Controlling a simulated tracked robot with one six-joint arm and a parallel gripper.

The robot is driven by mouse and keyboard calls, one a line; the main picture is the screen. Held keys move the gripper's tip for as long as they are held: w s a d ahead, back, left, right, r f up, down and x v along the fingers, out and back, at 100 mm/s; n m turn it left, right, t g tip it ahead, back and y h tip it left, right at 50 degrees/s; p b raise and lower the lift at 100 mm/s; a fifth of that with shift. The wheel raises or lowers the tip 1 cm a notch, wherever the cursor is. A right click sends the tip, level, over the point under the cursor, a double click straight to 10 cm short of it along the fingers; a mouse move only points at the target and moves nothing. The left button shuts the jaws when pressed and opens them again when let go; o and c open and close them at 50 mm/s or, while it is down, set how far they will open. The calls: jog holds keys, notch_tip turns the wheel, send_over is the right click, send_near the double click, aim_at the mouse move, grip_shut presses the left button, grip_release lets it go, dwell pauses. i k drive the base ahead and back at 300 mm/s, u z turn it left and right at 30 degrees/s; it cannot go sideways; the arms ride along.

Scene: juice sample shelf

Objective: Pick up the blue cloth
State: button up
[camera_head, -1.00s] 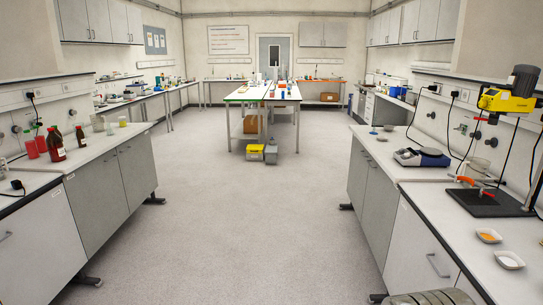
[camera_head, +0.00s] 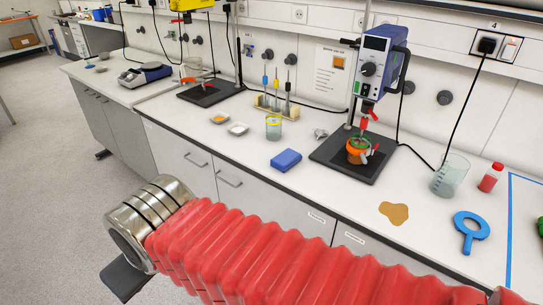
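A small folded blue cloth (camera_head: 286,160), looking like a thick flat block, lies on the white bench top near its front edge. It is left of the black stand base and in front of the beaker of pale green liquid. My arm, in a red ribbed sleeve, crosses the bottom of the view, below and in front of the bench. Nothing covers the cloth.
A stirrer stand with a black base (camera_head: 330,158) holds an orange-rimmed vessel right of the cloth. A beaker (camera_head: 274,128) and two small dishes stand behind and left. A brown spill (camera_head: 394,212), blue ring-shaped tool (camera_head: 471,231), large beaker (camera_head: 450,175) and red bottle (camera_head: 490,178) are right.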

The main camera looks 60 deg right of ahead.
aim_at(286, 161)
jog(key=z, duration=1.95)
jog(key=k, duration=0.65)
jog(key=u, duration=0.3)
jog(key=i, duration=1.15)
jog(key=u, duration=0.7)
